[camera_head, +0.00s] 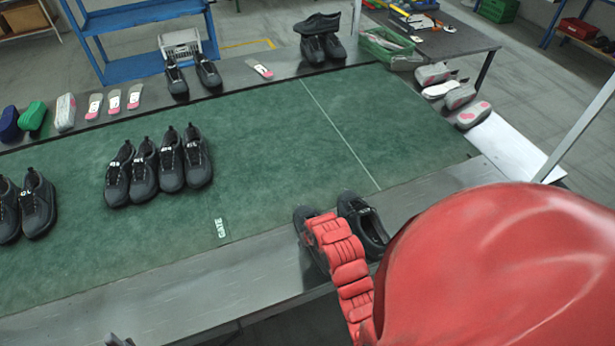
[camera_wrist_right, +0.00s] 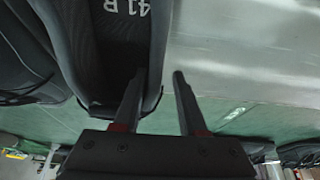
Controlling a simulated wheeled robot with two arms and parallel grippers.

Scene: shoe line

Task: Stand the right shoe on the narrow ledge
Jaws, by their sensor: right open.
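Two dark shoes stand side by side on the bare metal strip (camera_head: 230,280) along the near edge of the green mat. The head view hides these fingers. A dark tip at the bottom left edge may be my left gripper (camera_head: 116,341).
Several dark shoes (camera_head: 158,168) stand on the green mat (camera_head: 280,130), whose middle and right are clear. Insoles (camera_head: 114,101), a green basket (camera_head: 385,45) and more shoes line the far edge. Pale soles (camera_head: 458,95) lie along the right edge.

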